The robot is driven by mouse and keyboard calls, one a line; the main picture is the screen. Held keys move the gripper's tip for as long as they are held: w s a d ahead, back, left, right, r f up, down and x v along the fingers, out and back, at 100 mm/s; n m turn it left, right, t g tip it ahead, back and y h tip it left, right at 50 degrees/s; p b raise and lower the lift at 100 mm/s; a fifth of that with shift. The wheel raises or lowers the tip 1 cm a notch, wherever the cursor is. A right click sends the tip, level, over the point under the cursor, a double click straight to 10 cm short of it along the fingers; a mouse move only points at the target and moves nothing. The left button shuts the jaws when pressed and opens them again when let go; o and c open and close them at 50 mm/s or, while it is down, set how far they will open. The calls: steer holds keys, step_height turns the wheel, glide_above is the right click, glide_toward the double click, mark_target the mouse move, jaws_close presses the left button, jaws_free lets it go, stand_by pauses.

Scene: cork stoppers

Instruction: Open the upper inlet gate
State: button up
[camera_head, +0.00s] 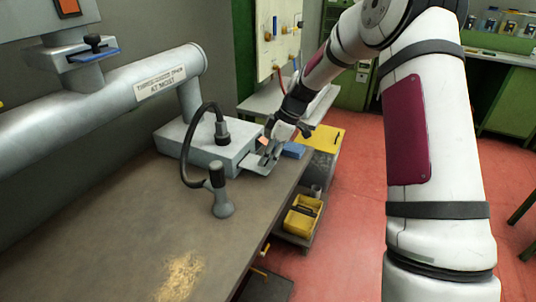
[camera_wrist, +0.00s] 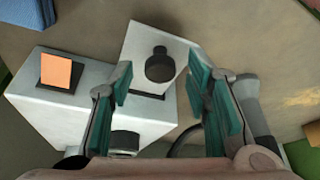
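In the head view a grey pipe (camera_head: 130,82) at upper left carries a gate (camera_head: 93,55) with a blue plate and a black knob; I take this for the upper inlet gate. My gripper (camera_head: 268,158) is far to its right, at the grey box (camera_head: 205,145) on the bench. In the wrist view my gripper (camera_wrist: 160,82) is open, with teal pads on both sides of a black knob (camera_wrist: 160,65), apart from it. That knob stands on a pale plate (camera_wrist: 140,40) sticking out of the box (camera_wrist: 80,108). My grip on anything is not visible.
An orange square (camera_wrist: 60,72) sits on the box. A black hose (camera_head: 186,150) loops to a grey nozzle (camera_head: 222,195) on the bench (camera_head: 120,225). A blue block (camera_head: 294,150) and yellow bin (camera_head: 302,215) are right of the box.

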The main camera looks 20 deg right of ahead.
steer(key=v, duration=1.2)
steer(key=shift+s, duration=0.1)
